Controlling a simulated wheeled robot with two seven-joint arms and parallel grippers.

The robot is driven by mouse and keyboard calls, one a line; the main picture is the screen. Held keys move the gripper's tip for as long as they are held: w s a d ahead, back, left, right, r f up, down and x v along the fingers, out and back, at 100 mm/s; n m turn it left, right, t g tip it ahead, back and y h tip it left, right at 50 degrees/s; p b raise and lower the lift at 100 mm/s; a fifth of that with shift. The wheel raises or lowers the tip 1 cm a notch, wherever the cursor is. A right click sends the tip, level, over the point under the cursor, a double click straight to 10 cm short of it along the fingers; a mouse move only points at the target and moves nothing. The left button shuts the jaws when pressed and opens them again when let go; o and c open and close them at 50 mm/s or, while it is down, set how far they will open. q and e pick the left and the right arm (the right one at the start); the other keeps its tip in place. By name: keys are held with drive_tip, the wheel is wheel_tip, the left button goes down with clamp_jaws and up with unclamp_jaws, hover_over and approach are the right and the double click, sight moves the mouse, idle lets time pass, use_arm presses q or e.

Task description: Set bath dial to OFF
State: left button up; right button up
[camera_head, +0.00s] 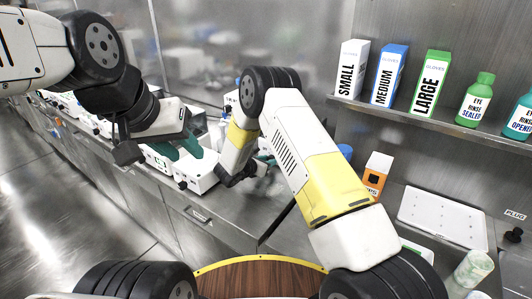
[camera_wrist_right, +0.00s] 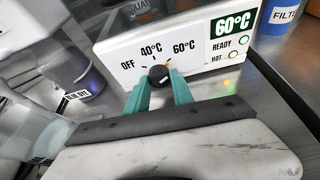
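The bath's white front panel (camera_wrist_right: 210,40) fills the upper part of the right wrist view, with marks OFF, 40°C and 60°C around a black dial (camera_wrist_right: 159,76). A lit sign on the panel reads 60°C. My right gripper (camera_wrist_right: 160,82) has its two teal fingertips on either side of the dial; I cannot tell whether they touch it. The dial's pointer is too small to read surely. In the head view, my right arm mostly hides that gripper and the bath. My left gripper (camera_head: 180,148) is open and empty above the bench at the left.
White devices (camera_head: 197,176) with black knobs line the steel bench at the left. Glove boxes (camera_head: 389,74) and eye rinse bottles (camera_head: 476,99) stand on a shelf at the right. A blue filter container (camera_wrist_right: 285,14) stands beside the bath.

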clamp_jaws()
drive_tip(key=shift+a+n+g+h, duration=0.2)
drive_tip(key=shift+n+g+h, duration=0.2)
drive_tip(key=shift+n+h, duration=0.45)
drive_tip(key=shift+w+n+g+h, duration=0.15)
drive_tip(key=shift+n+g+h, duration=0.45)
drive_tip(key=shift+n, duration=0.95)
drive_tip(key=o, duration=0.8)
unclamp_jaws()
